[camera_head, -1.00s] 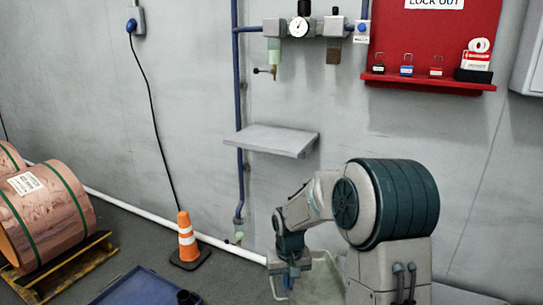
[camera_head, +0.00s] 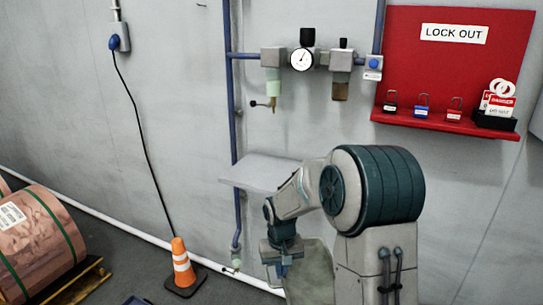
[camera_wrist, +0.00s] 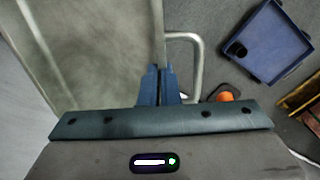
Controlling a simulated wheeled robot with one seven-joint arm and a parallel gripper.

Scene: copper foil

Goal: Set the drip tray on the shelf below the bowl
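The drip tray (camera_head: 312,274) is a grey-green, shallow pan, partly hidden behind my arm in the head view. In the wrist view it (camera_wrist: 95,50) fills the upper left, with a bent metal handle (camera_wrist: 198,52) on its right side. My gripper (camera_head: 283,266) is shut on the tray's edge by the handle; its blue fingers (camera_wrist: 160,78) meet there. The grey shelf (camera_head: 245,176) is on the wall, above and left of the gripper, its right end hidden by my arm. Above it, a pale green bowl (camera_head: 273,87) hangs from the regulator, with a small drain valve.
A darker bowl (camera_head: 340,90) hangs right of the gauge (camera_head: 302,59). A blue pipe (camera_head: 233,120) runs down the wall beside the shelf. The red lock-out board (camera_head: 455,70) is at right. An orange cone (camera_head: 182,266) and copper coil (camera_head: 35,245) stand left. The shelf's visible top is clear.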

